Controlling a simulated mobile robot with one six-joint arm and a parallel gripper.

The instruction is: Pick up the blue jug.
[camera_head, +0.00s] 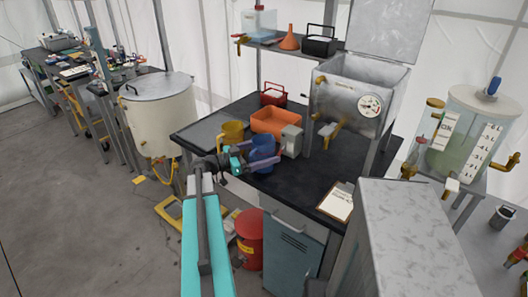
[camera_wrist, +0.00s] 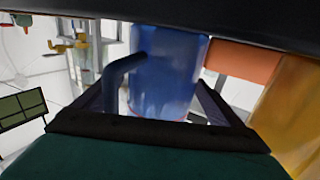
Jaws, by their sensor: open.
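The blue jug (camera_head: 263,145) stands on the dark worktop (camera_head: 302,185), in front of the orange bin. My gripper (camera_head: 272,154) reaches in from the left at the jug's level, its fingers apart. In the wrist view the blue jug (camera_wrist: 172,75) fills the middle, between the two open fingers (camera_wrist: 158,105). Its handle bends out on the left side of that picture. A gap shows beside the jug near each finger, and I cannot tell whether either touches it. The jug's far side is hidden.
A yellow jug (camera_head: 232,132) stands close behind my wrist; it also shows at the right of the wrist view (camera_wrist: 291,115). The orange bin (camera_head: 274,122) and a grey box (camera_head: 291,141) are just beyond the blue jug. A clipboard (camera_head: 337,202) lies front right.

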